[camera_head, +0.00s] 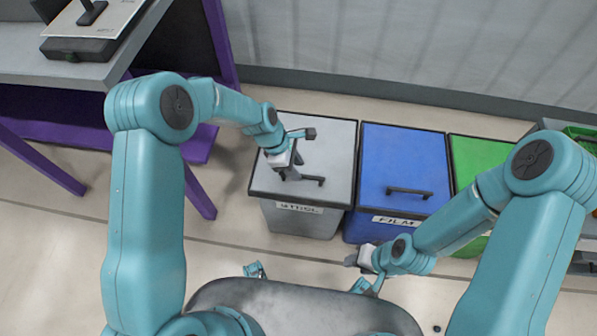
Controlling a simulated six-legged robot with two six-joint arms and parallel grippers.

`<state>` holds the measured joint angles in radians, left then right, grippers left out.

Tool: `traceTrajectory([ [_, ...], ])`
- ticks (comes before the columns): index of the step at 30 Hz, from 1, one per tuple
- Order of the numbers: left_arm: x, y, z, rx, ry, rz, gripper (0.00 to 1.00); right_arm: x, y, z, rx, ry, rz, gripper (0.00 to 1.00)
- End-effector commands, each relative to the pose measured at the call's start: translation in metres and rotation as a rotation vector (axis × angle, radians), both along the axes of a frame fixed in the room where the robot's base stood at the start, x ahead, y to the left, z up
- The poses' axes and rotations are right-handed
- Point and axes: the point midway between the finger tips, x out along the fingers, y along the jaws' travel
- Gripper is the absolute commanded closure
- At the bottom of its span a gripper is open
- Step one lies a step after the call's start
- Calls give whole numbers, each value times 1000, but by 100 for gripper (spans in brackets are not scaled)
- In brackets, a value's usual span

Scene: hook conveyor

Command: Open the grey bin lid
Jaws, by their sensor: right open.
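The grey bin (300,220) stands on the floor in the middle of the view, left of the blue bin. Its grey lid (325,150) lies flat and closed, with a dark handle (314,181) near its front edge. My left gripper (300,153) is over the left part of the lid, close beside the handle. Its two fingers look spread apart, and part of the handle is hidden by it. I cannot tell if it touches the handle. My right gripper (358,257) is open and empty, low in front of the blue bin.
The blue bin (405,170) and a green bin (478,157) stand closed to the right. A grey table (75,73) with purple legs is at the left. A wall runs behind the bins.

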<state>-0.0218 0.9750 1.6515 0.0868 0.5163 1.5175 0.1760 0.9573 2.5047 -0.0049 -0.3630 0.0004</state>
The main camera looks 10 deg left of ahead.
Motion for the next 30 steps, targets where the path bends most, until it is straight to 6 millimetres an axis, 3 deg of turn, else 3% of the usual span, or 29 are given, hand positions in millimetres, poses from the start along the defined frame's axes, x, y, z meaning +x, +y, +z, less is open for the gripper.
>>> traceTrajectory([
  [6, 0, -9, -21, 0, 0, -1, 62, 0, 0, -6, 0, 0, 0, 57],
  [15, 0, -10, -23, 0, -1, -1, 62, 0, 0, -6, 0, 0, 0, 57],
  [16, 0, -10, -23, 0, -1, -1, 68, 0, 0, -6, 0, 0, 0, 57],
  [19, 0, -10, -23, 0, -1, -1, 100, 0, 0, -6, 0, 0, 0, 57],
  [30, 3, -10, -13, 0, -3, 0, 100, 0, 0, 1, 0, 0, 0, 57],
])
